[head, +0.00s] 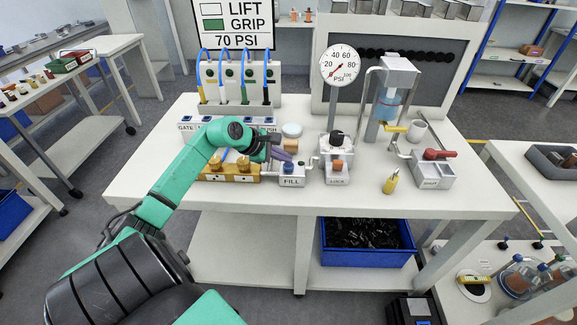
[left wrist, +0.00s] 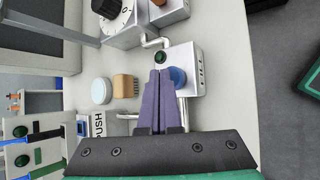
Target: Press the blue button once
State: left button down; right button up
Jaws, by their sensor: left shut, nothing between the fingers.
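The blue button (left wrist: 178,77) is a round cap on the white FILL box (head: 291,182), which stands near the front middle of the table. In the left wrist view the white FILL box (left wrist: 195,70) also carries a small dark green round part (left wrist: 162,56). My left gripper (head: 281,154) is shut and empty, its purple fingers together over the back of the box. In the left wrist view its fingertips (left wrist: 159,74) lie just left of the button and cover its edge. I cannot tell whether they touch it. My right gripper is not in view.
A LOCK box (head: 337,180) with an orange cap stands right of the FILL box. A brass block (head: 229,173) stands to its left. A pressure gauge (head: 340,65) rises behind. A red-handled box (head: 433,170) and a yellow bottle (head: 391,181) are further right.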

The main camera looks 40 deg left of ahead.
aim_at(285, 165)
pick_arm(q)
jog(key=shift+f+b, duration=0.55)
jog(key=shift+b, duration=0.1)
dwell(0.6)
dwell(0.3)
jog(key=shift+r+p, duration=0.35)
jog(key=shift+r, duration=0.6)
jog(key=shift+r, duration=0.1)
jog(key=shift+r+p, duration=1.2)
jog(key=shift+r, duration=1.25)
